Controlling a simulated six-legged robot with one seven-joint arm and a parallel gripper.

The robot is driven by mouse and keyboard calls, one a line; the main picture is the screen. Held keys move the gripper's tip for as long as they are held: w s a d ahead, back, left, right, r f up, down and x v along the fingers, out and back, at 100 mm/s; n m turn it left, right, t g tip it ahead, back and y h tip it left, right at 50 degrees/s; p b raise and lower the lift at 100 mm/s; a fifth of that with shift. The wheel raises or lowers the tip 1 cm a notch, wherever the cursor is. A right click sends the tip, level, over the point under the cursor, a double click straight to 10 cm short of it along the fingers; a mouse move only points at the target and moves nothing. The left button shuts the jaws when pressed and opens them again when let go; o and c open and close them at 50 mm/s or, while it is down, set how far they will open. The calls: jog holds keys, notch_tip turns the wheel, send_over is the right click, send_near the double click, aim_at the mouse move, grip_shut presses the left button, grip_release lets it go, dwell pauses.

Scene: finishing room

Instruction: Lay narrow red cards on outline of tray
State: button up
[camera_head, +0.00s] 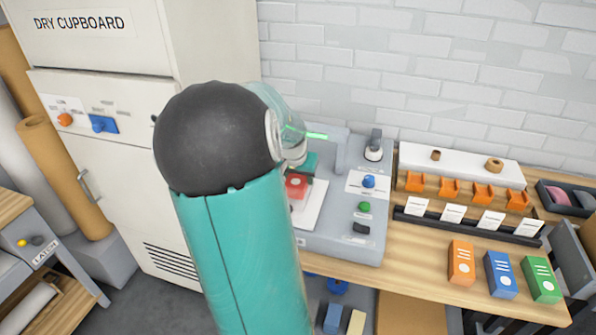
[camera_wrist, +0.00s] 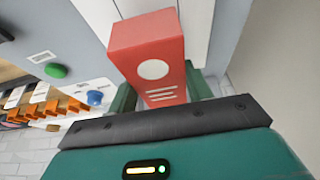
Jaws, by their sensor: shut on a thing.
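A narrow red card box (camera_wrist: 148,50) with a white circle and white lines is between the fingers of my gripper (camera_wrist: 162,90) in the wrist view. My gripper is shut on it. In the head view the red box (camera_head: 296,186) shows beside my arm, over a white panel (camera_head: 313,208) on the grey machine. I cannot tell whether the box touches the panel. My arm hides the left part of the panel, and no outline shows on its visible part.
The grey machine (camera_head: 340,246) carries a blue knob (camera_head: 368,181) and a green button (camera_head: 364,206). Orange (camera_head: 461,264), blue (camera_head: 501,275) and green (camera_head: 541,280) boxes stand on the wooden bench at right. Behind them is a dark rail (camera_head: 470,227) with white cards. A dry cupboard (camera_head: 125,180) stands at left.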

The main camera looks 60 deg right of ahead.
jog(key=shift+w+f, duration=0.15)
jog(key=shift+f, duration=1.65)
jog(key=o, duration=1.2)
jog(key=shift+o, duration=0.4)
jog(key=o, duration=0.5)
jog(key=shift+c, duration=0.2)
jog(key=shift+r, duration=0.1)
jog(key=shift+r, duration=1)
